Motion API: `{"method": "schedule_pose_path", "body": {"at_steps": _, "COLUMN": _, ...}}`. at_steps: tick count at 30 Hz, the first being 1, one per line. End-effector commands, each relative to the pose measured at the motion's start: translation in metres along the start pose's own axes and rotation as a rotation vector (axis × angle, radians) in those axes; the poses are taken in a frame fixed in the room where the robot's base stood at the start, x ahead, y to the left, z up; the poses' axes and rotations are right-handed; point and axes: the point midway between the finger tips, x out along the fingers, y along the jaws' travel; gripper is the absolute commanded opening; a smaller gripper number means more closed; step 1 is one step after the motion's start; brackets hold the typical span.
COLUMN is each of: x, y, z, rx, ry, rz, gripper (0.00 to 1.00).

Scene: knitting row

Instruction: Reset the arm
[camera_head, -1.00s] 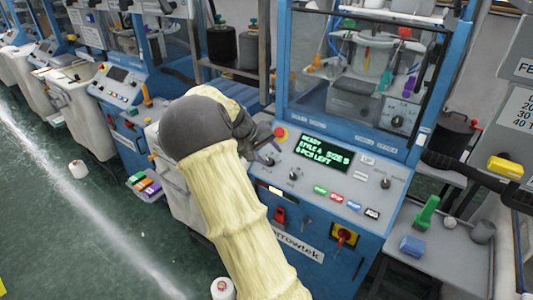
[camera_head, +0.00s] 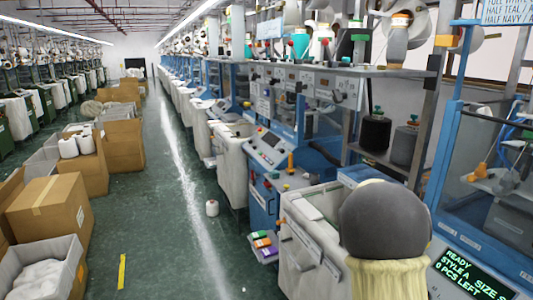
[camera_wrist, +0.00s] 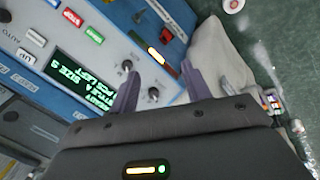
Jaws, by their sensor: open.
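My gripper (camera_wrist: 161,85) is open and empty in the wrist view, its two dark fingers apart. It is in front of the blue knitting machine's control panel (camera_wrist: 100,48). The black knobs show near the fingers, but I cannot tell whether a finger touches one. The green-lit display (camera_wrist: 82,82) is on that panel, and it also shows in the head view (camera_head: 468,276). In the head view only my arm's dark rounded joint and cream sleeve show at the lower right; the gripper is hidden or out of frame there.
A long aisle (camera_head: 165,180) runs clear between machine rows. Cardboard boxes (camera_head: 50,212) and a grey bin of white cloth (camera_head: 42,275) line its left. A white bin (camera_head: 310,225) stands close beside my arm.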

Motion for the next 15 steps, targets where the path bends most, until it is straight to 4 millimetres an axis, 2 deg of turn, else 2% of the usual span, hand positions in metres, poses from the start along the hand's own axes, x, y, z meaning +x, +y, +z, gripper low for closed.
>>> {"method": "schedule_pose_path", "body": {"at_steps": 1, "x": -0.005, "y": -0.015, "z": 0.018, "rx": -0.008, "ry": 0.01, "rz": -0.06, "gripper": 0.48}}
{"method": "schedule_pose_path", "body": {"at_steps": 3, "x": -0.012, "y": -0.037, "z": 0.041, "rx": -0.022, "ry": 0.025, "rz": -0.132, "gripper": 0.48}}
{"method": "schedule_pose_path", "body": {"at_steps": 9, "x": -0.037, "y": -0.092, "z": 0.111, "rx": -0.078, "ry": 0.079, "rz": -0.294, "gripper": 0.48}}
{"method": "schedule_pose_path", "body": {"at_steps": 12, "x": -0.048, "y": -0.113, "z": 0.148, "rx": -0.11, "ry": 0.107, "rz": -0.348, "gripper": 0.48}}
{"method": "schedule_pose_path", "body": {"at_steps": 15, "x": -0.055, "y": -0.126, "z": 0.178, "rx": -0.134, "ry": 0.129, "rz": -0.378, "gripper": 0.48}}
